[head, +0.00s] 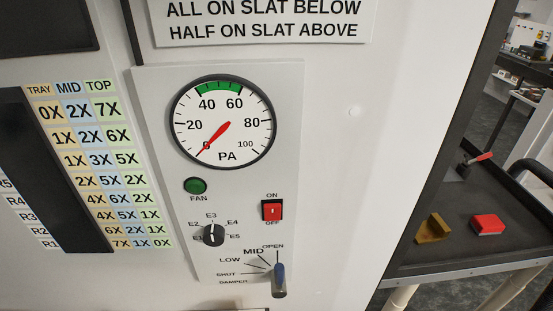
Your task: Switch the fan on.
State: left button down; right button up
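The grey control panel (290,120) is on the white wall, in the middle of the head view. A red rocker switch (271,210) in a black frame sits on its right side, with ON printed above and OFF below. I cannot tell clearly which way the rocker is tipped. A dark green round lamp or button (195,186) labelled FAN is to its left and looks unlit. The round PA gauge (222,122) above has its red needle at 0. Neither of my grippers shows in this view.
Below the rocker are a black E1–E5 selector knob (213,235) and a damper lever (279,280) near the OPEN mark. A coloured number chart (95,165) is at left. A dark bench (430,262) at right holds a red block (487,224) and a brass-coloured piece (433,229).

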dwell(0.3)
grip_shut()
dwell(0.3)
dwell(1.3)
